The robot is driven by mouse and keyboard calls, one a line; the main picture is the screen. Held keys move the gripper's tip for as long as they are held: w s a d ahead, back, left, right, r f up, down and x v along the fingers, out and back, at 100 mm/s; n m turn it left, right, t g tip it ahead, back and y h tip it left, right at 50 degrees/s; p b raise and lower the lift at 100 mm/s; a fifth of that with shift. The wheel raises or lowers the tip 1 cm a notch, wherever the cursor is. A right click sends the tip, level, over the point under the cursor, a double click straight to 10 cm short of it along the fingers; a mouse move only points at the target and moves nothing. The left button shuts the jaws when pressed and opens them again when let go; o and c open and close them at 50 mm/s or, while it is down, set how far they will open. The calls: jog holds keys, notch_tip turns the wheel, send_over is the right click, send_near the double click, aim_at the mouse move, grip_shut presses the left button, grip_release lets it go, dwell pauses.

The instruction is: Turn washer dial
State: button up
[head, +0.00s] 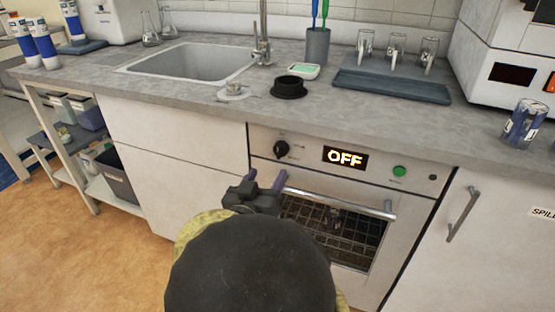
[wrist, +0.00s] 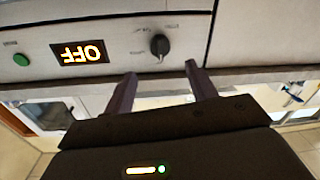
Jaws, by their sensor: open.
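The washer (head: 300,166) is built in under the counter, with a light front panel, a handle and a dark window. Its black round dial (head: 281,149) is at the left of the panel, and it also shows in the wrist view (wrist: 159,46). The panel's display (head: 345,158) reads OFF. My gripper (head: 266,179) is open and empty, just below the dial. In the wrist view the two fingers point toward the panel, with the dial beyond them and between them, not touched. The wrist picture is upside down.
A green button (head: 399,171) is at the right of the panel. The washer's handle bar (head: 340,203) sticks out below. The counter edge (head: 330,125) overhangs above. A sink (head: 190,62), a black bowl-like piece (head: 289,87) and a tray (head: 390,86) are on the counter.

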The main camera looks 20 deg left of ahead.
aim_at(278, 154)
jog(key=w+b, duration=0.2)
jog(key=w, duration=0.6)
jog(key=shift+w+f, duration=0.1)
jog(key=shift+w, duration=0.55)
jog(key=shift+c, duration=0.4)
jog(key=c, duration=0.9)
